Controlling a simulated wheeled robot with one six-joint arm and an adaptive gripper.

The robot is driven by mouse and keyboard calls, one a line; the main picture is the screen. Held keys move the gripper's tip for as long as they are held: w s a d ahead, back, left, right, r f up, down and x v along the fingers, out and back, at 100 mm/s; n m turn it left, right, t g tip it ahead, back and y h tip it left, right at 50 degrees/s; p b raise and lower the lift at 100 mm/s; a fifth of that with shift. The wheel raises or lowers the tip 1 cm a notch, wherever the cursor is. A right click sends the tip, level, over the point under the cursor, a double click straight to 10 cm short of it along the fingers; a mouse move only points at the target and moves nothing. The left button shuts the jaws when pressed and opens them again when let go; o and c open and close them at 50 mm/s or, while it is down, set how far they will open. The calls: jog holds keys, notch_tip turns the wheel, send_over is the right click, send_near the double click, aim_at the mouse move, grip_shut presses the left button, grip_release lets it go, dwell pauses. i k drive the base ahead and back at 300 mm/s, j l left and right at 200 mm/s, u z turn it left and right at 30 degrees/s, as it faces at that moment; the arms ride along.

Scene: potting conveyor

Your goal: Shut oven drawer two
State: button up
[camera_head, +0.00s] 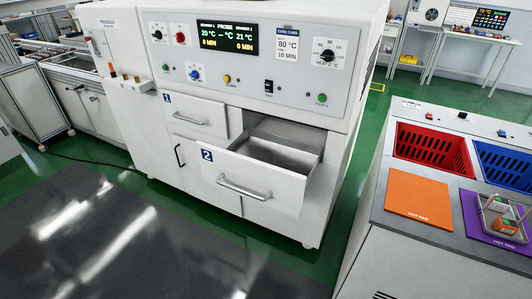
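Oven drawer two (257,185) is pulled out from the front of the white oven (229,73). It bears a blue label "2" and a metal bar handle (244,188). The grey inside of the drawer shows and looks empty where I can see it. Drawer one (197,117), above and to the left with a blue "1", looks shut. The oven panel has a display (229,38) with temperatures and minutes. My gripper is not in view.
A grey-topped cart at right holds a red crate (437,145), a blue crate (502,166), an orange hot pad (420,196) and a purple hot pad (484,221) with a small metal tray on it. Green floor (335,215) is clear between oven and cart. A dark shiny surface (130,240) fills the lower left.

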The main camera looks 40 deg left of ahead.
aim_at(275, 172)
jog(key=u, duration=1.3)
